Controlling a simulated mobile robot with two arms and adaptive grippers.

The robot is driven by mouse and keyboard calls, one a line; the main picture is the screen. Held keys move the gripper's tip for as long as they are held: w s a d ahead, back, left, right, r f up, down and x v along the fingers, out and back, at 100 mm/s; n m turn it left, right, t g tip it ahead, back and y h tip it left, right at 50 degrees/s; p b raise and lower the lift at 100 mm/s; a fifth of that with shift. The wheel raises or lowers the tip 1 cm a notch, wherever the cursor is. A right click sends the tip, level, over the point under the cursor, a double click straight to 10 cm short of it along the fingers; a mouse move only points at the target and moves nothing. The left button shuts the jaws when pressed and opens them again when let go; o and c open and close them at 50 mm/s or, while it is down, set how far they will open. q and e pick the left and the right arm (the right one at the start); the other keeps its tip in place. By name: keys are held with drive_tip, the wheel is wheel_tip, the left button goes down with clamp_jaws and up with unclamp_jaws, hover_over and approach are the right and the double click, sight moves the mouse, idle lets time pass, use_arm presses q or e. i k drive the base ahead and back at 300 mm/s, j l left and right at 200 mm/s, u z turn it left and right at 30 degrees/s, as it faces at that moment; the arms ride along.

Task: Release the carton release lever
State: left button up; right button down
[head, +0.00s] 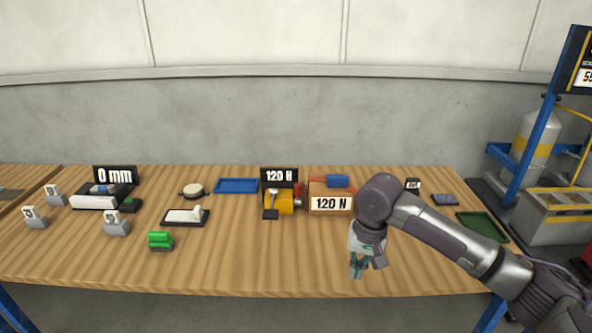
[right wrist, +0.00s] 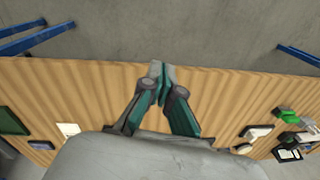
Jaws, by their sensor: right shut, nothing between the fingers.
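A brown carton (head: 317,189) with a "120 N" label stands at the middle of the wooden table, just left of my right arm. A blue block (head: 338,181) lies on top of it, with an orange-red strip beside it. I cannot tell which part is the release lever. My right gripper (head: 356,271) points down near the table's front edge, in front of and right of the carton, apart from it. Its teal fingers are shut and empty; they also show in the right wrist view (right wrist: 162,80). My left gripper is out of view.
A yellow device (head: 286,203) with a "120 N" display stands left of the carton. A blue tray (head: 236,186), a white-topped pad (head: 183,217), green blocks (head: 160,240) and grey weights (head: 116,223) lie further left. A green tray (head: 482,226) is at the right. The front middle is clear.

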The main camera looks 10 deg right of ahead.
sight(297, 201)
drive_tip(key=i, duration=1.7)
